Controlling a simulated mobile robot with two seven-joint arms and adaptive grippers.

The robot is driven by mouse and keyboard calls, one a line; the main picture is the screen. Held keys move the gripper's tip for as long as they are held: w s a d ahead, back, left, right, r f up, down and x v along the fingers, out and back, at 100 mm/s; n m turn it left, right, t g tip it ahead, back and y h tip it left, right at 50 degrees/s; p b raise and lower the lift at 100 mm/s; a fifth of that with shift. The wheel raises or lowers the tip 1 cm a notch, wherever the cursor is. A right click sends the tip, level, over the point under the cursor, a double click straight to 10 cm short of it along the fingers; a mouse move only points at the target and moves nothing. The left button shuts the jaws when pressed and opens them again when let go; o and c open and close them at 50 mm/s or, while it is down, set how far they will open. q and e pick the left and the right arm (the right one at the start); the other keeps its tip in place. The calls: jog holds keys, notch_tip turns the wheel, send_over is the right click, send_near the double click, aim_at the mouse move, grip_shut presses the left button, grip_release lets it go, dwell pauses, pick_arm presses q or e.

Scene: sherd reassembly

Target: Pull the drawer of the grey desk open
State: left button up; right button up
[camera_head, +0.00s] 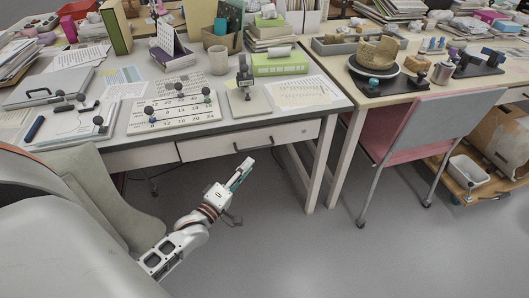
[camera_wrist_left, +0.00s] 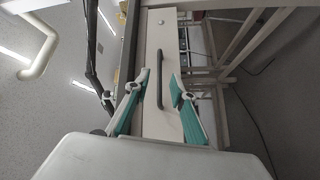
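The grey desk (camera_head: 232,128) stands at the left with a pale drawer front (camera_head: 297,132) under its top, looking flush with the frame. A dark bar handle (camera_head: 253,147) runs along the drawer front. My left gripper (camera_head: 243,168) is in front of and below the handle, apart from it in the head view. In the left wrist view its teal-padded fingers are open, with the handle (camera_wrist_left: 160,80) lined up between them and nothing held. The drawer front (camera_wrist_left: 154,40) shows behind, with a small round lock (camera_wrist_left: 160,22). My right gripper is not seen.
The grey floor (camera_head: 300,250) in front of the drawer is clear apart from my arm.

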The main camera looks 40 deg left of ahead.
aim_at(257, 148)
pick_arm(q)
jog(key=shift+w+a+r+n+t+y+b, duration=0.15)
jog(key=shift+w+a+n+b, duration=0.2)
jog(key=shift+w, duration=1.15)
jog(key=shift+w+a+r+n+t+y+b, duration=0.1)
jog(key=shift+w+a+r+n+b, duration=0.2)
jog(key=shift+w, duration=1.25)
jog(key=shift+w+a+r+n+t+y+b, duration=0.15)
jog(key=shift+w+a+n+b, duration=0.25)
jog(key=shift+w, duration=1.1)
jog(key=shift+d+f, duration=0.1)
grip_shut()
